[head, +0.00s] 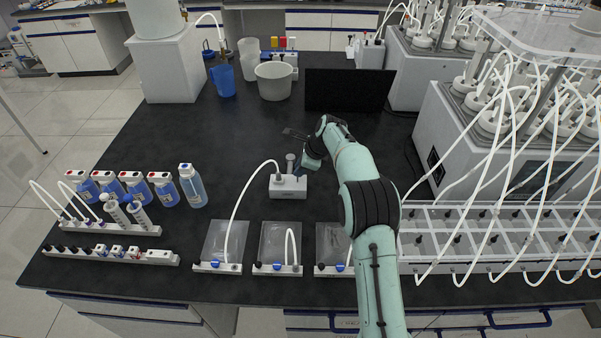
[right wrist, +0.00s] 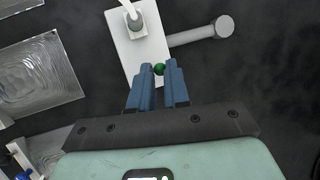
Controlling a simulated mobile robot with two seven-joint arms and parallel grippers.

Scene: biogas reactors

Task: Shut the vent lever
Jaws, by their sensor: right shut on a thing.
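A small white valve block (head: 287,187) stands on the black bench, with a white tube curving from it to the left. The block also shows in the right wrist view (right wrist: 126,48), with a grey cylinder (right wrist: 198,34) at its side. A small green knob (right wrist: 159,69), seemingly the end of the vent lever, sits at the block's edge. My right gripper (head: 300,176) reaches the block from the right; its blue fingers (right wrist: 160,76) are shut on the green knob. The rest of the lever is hidden. My left gripper is out of view.
Clear bags (head: 279,243) lie on the bench in front of the block. A white compartment rack (head: 480,228) with many tubes stands at right. A black panel (head: 347,91) stands behind. The bench left of the block is fairly clear.

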